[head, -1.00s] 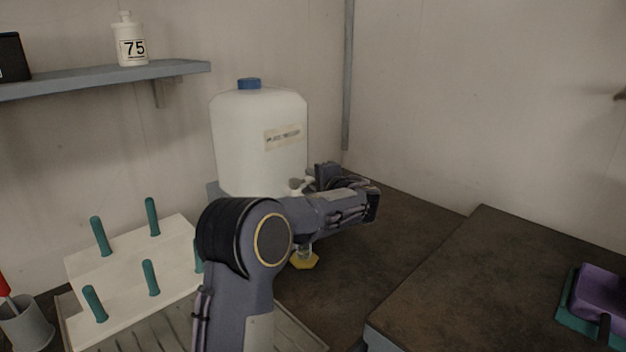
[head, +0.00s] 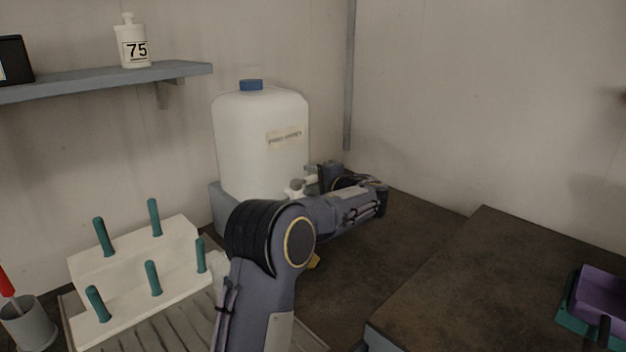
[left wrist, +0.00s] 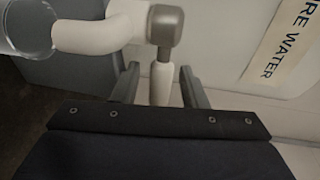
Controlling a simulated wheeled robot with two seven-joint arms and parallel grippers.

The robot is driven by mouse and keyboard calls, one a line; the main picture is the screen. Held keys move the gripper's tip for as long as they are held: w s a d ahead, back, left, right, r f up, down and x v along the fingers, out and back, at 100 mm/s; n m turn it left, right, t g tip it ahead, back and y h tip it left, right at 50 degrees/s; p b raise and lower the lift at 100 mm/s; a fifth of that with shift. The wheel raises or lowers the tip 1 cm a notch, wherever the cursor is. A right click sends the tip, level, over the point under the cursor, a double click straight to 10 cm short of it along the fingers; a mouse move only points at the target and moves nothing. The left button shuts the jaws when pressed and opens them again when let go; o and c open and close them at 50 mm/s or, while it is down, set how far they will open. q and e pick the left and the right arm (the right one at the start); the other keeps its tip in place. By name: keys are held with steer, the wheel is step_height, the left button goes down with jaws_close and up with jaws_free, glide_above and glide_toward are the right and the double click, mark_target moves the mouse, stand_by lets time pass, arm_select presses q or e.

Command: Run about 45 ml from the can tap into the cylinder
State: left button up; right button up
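The white can (head: 262,145) with a blue cap stands on a grey stand against the back wall. Its tap (head: 297,187) is at the lower front; the left wrist view shows the white spout (left wrist: 95,35) and grey valve block (left wrist: 165,24). My left gripper (left wrist: 160,74) is open, its fingers on either side of the tap's white lever (left wrist: 162,88), with gaps visible on both sides. The cylinder's clear rim (left wrist: 30,28) is near the spout end. In the head view my arm hides most of the cylinder; only its yellow base (head: 314,262) peeks out. My right gripper is out of view.
A white rack (head: 135,270) with teal pegs stands left of my arm, behind a ribbed tray. A grey cup (head: 28,325) is at far left. A shelf (head: 110,80) holds a bottle marked 75. A raised counter (head: 490,270) at right carries a purple container (head: 600,292).

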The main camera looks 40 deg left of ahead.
arm_select(q)
steer(key=shift+d, duration=0.1)
steer(key=v, duration=0.7)
steer(key=shift+d+b, duration=0.3)
steer(key=shift+b, duration=0.05)
steer(key=shift+s, duration=0.1)
steer(key=shift+d+n, duration=0.2)
steer(key=shift+n, duration=0.1)
steer(key=c, duration=0.4)
steer(key=d+n, duration=0.2)
steer(key=n, duration=0.2)
steer(key=s+d+r+n, duration=0.1)
steer(key=d+n, duration=0.2)
steer(key=n, duration=0.2)
steer(key=s+d+n, duration=0.1)
steer(key=d+n, duration=0.2)
steer(key=n, duration=0.2)
steer(key=shift+d+r, duration=0.15)
steer(key=shift+r, duration=0.1)
jaws_close()
steer(key=n+p, duration=0.3)
glide_toward(316, 180)
steer(key=x, duration=0.6)
steer(key=shift+w+a, duration=0.15)
steer(key=shift+a, duration=0.25)
